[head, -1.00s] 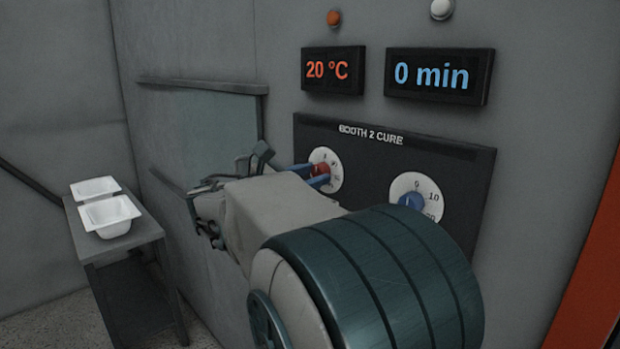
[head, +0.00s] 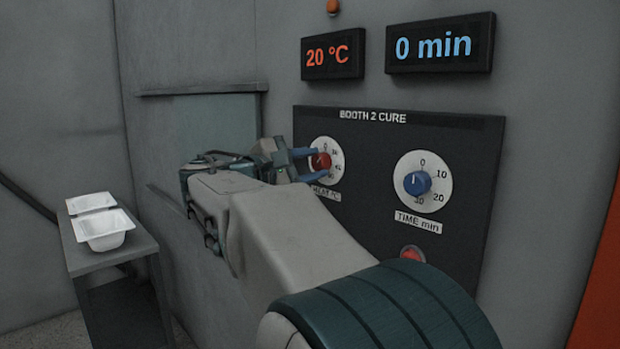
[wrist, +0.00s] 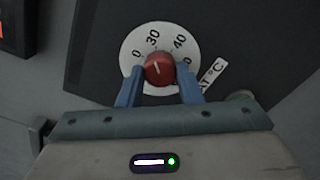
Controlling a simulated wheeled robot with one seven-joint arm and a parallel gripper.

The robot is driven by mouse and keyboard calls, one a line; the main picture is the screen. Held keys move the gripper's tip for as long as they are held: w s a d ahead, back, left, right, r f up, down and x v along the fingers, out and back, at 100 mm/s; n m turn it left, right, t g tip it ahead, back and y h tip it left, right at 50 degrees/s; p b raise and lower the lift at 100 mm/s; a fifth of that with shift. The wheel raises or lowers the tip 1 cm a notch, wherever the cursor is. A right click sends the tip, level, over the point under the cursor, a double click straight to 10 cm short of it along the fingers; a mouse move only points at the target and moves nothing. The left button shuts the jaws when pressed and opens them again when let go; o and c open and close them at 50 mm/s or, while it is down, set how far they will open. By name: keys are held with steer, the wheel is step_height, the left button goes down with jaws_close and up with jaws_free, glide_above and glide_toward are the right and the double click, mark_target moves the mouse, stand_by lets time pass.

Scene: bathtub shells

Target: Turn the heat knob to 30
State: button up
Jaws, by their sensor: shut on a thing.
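The red heat knob (head: 321,161) sits on a white dial at the left of the black "BOOTH 2 CURE" panel (head: 375,150). My gripper (head: 316,165) is shut on it, one blue finger on each side. In the wrist view the knob (wrist: 160,68) is between the fingertips. Its pale pointer mark leans slightly left of straight up, roughly toward the "30"; the exact alignment is hard to tell. The temperature display (head: 332,53) reads 20 °C.
The blue time knob (head: 417,183) is on a dial to the right, near 0. Its display (head: 440,45) reads 0 min. A red button (head: 411,252) is below. White tub shells (head: 103,230) rest on a grey stand (head: 140,247) at left.

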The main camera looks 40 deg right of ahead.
steer(key=shift+m+b, duration=0.4)
steer(key=shift+m, duration=0.1)
steer(key=o, duration=1)
steer(key=shift+a, duration=0.15)
steer(key=a, duration=0.9)
steer(key=s+a, duration=0.1)
steer(key=a, duration=0.3)
steer(key=shift+a+p, duration=0.3)
steer(key=shift+p, duration=0.05)
steer(key=shift+f, duration=0.1)
